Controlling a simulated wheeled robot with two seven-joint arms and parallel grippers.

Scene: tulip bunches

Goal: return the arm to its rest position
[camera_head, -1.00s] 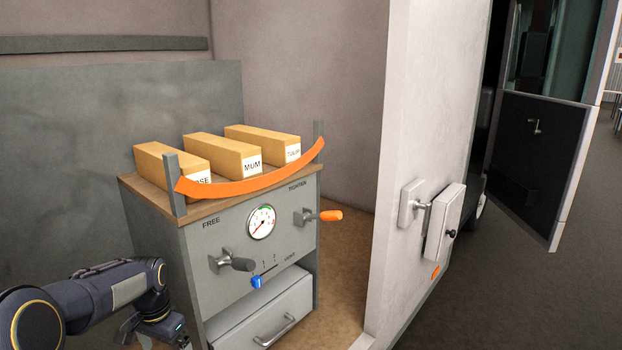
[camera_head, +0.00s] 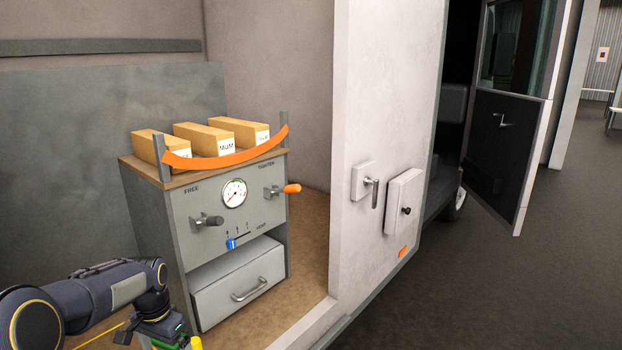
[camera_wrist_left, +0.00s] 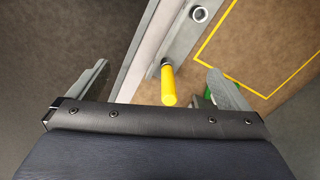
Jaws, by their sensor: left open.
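My left arm (camera_head: 100,290) comes in at the lower left of the head view, bent, with its wrist beside the cabinet. The left gripper's fingers are mostly cut off by the bottom edge there. In the left wrist view the left gripper (camera_wrist_left: 157,75) has its two grey fingers wide apart. A yellow handle (camera_wrist_left: 168,87) on a grey rail shows between them, with nothing visibly gripped; whether it lies within reach of the fingertips I cannot tell. A bit of yellow (camera_head: 196,343) also shows at the bottom of the head view. My right gripper is not in view.
A grey cabinet (camera_head: 183,240) with a gauge (camera_head: 234,192), levers and a drawer (camera_head: 240,284) stands close to my left arm. Several labelled boxes (camera_head: 207,138) lie on top behind an orange strap (camera_head: 225,162). A white wall end (camera_head: 385,100) carries a lever (camera_head: 375,193). Dark floor (camera_head: 480,290) is open at right.

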